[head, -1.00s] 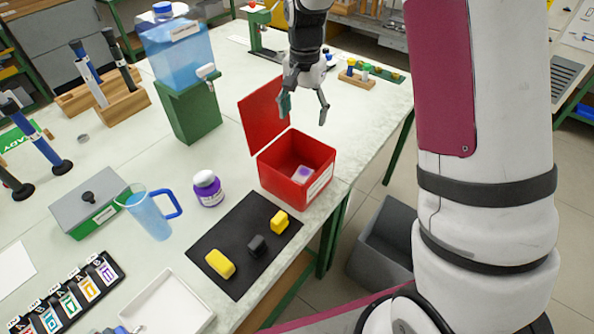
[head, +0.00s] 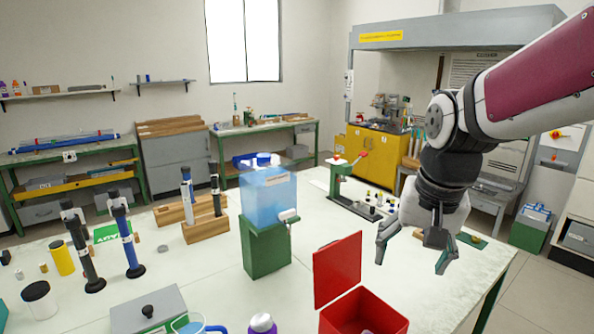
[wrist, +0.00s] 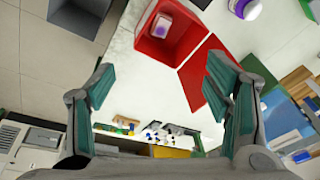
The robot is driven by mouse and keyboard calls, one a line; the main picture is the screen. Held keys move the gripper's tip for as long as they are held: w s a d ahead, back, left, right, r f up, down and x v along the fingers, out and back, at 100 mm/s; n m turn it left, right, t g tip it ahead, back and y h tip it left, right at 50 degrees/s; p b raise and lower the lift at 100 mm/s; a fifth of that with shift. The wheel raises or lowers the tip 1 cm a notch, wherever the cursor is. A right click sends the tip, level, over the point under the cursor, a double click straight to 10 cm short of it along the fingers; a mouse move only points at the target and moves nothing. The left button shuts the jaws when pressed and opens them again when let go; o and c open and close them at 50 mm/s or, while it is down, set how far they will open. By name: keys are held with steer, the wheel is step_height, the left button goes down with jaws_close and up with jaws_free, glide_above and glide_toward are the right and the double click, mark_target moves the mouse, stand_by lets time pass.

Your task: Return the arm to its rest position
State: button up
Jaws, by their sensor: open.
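My gripper (head: 412,254) is open and empty in the head view, raised above the right part of the table and to the right of the red box's lid. In the wrist view my gripper (wrist: 160,105) shows its two teal-padded fingers wide apart with nothing between them. The red box (head: 378,293) stands on the table (head: 205,278) with its lid (head: 338,270) up. In the wrist view the red box (wrist: 195,22) holds a small white item with a purple mark (wrist: 162,26).
A blue water tank (head: 268,200) on a green stand (head: 266,250) is left of the gripper. A green press (head: 345,180) and small pegs stand behind it. Blue and black upright tools (head: 130,245) stand at the left. The air around the gripper looks clear.

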steer(key=s+r+n+t, duration=0.2)
steer(key=s+r+n, duration=0.1)
steer(key=s, duration=1.2)
steer(key=shift+s+n+t, duration=0.4)
steer(key=shift+n, duration=0.2)
steer(key=shift+r, duration=0.1)
